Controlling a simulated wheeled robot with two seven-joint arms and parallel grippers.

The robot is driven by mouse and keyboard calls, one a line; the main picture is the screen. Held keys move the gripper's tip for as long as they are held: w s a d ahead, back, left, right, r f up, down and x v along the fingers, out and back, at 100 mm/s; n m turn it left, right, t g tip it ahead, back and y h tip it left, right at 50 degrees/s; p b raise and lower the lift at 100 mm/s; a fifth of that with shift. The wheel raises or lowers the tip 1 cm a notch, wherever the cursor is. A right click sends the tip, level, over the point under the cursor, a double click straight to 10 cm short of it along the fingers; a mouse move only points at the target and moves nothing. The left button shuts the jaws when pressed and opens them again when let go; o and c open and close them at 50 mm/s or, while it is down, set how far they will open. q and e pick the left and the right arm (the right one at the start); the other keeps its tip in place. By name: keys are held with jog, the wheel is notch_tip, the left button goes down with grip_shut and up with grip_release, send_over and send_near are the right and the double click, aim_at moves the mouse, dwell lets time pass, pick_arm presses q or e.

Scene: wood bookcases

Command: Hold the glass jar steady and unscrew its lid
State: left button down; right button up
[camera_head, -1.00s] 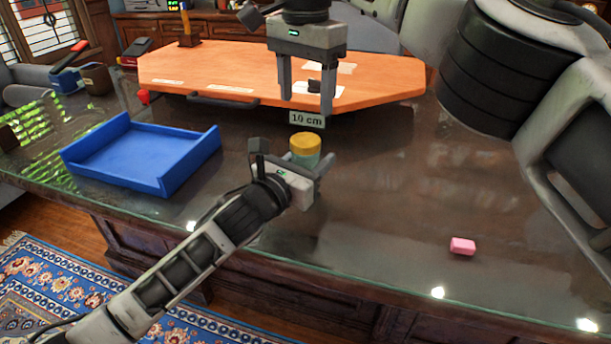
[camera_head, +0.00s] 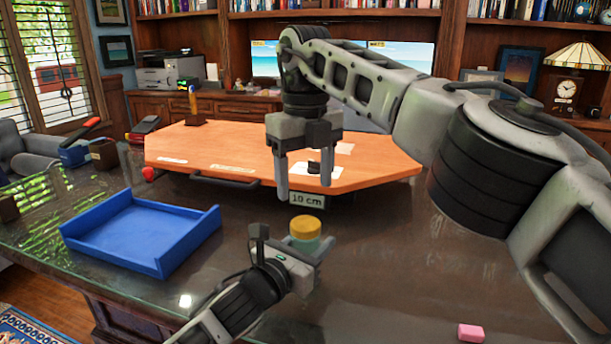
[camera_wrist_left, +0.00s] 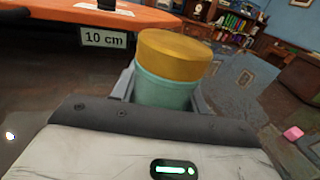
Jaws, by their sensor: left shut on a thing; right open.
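The glass jar (camera_head: 307,243) is pale teal and stands upright on the dark glass-topped desk. Its yellow-orange lid (camera_head: 305,227) sits on top. My left gripper (camera_head: 316,262) is shut around the jar body below the lid. In the left wrist view the jar (camera_wrist_left: 165,92) stands between the fingers, with the lid (camera_wrist_left: 175,55) clear above them; the jar's lower part is hidden by the gripper. My right gripper (camera_head: 306,198) is open and empty, pointing down above and behind the jar, its fingers apart and not touching the lid.
A blue tray (camera_head: 140,232) lies left of the jar. An orange board (camera_head: 240,148) with a "10 cm" label (camera_head: 307,199) is behind it. A pink block (camera_head: 471,333) lies at front right. The desk right of the jar is mostly clear.

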aim_at(305, 223)
jog(key=m, duration=2.3)
jog(key=shift+f+m, duration=0.5)
jog(key=shift+f, duration=0.05)
notch_tip(305, 223, down, 7)
jog(key=shift+r, duration=0.1)
